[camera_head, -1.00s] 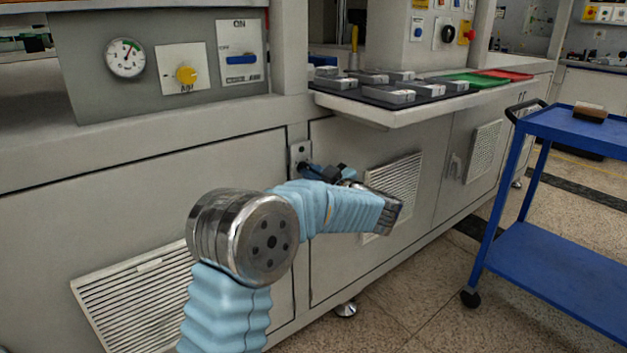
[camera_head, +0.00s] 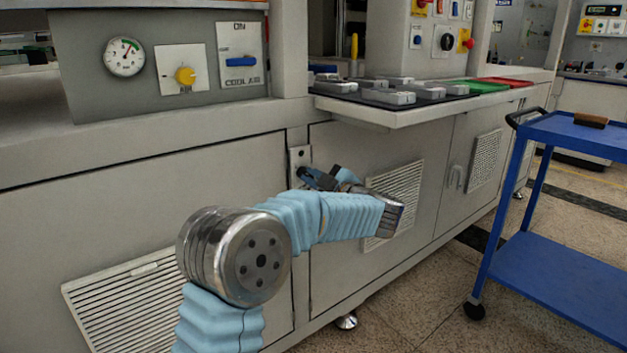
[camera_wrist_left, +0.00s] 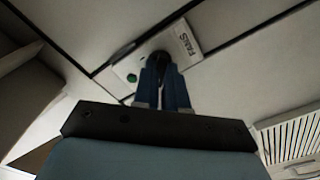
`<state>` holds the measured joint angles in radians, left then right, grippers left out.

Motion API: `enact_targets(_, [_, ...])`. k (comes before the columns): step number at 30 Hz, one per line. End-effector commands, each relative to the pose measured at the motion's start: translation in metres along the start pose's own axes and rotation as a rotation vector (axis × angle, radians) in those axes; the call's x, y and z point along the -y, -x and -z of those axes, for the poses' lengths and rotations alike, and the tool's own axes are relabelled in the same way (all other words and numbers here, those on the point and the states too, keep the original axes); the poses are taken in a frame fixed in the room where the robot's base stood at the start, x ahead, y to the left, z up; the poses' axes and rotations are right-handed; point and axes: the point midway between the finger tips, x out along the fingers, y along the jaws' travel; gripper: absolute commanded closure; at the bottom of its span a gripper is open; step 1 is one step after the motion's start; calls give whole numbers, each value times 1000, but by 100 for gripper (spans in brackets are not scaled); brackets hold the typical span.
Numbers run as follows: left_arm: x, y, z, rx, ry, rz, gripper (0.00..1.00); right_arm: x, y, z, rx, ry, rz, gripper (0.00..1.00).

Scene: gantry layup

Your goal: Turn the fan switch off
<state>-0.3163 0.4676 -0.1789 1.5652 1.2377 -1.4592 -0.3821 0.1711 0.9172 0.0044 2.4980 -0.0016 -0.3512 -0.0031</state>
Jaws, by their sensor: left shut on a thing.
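The fan switch's light plate (camera_head: 300,156) is on the cabinet front, below the shelf. In the left wrist view the plate (camera_wrist_left: 187,43) reads FANS. A dark knob (camera_wrist_left: 159,58) sits on it, partly hidden by my fingers, so I cannot read its setting. A green round lamp or button (camera_wrist_left: 131,78) is beside the knob. My left gripper (camera_head: 303,173) reaches the lower part of the plate. In the left wrist view its blue fingers (camera_wrist_left: 164,76) are close together, shut on the knob. My right gripper is not in view.
Above left is a panel with a gauge (camera_head: 124,57), a yellow knob (camera_head: 185,75) and a blue COOL AIR switch (camera_head: 241,62). A shelf (camera_head: 385,116) with grey blocks juts out above my arm. A blue cart (camera_head: 575,260) stands at the right.

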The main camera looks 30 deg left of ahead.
Motion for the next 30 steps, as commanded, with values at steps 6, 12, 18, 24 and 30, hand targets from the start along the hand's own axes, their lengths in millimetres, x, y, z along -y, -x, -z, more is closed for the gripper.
enact_targets(6, [1,1,-2,3,0,3,100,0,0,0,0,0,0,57])
enact_targets(12, [1,1,-1,2,0,2,63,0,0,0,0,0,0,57])
enact_targets(18, [0,0,-1,1,0,1,63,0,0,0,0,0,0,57])
enact_targets(24, [0,14,-1,2,1,0,63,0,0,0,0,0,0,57])
enact_targets(30, [0,59,-1,4,-1,-2,63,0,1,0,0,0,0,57])
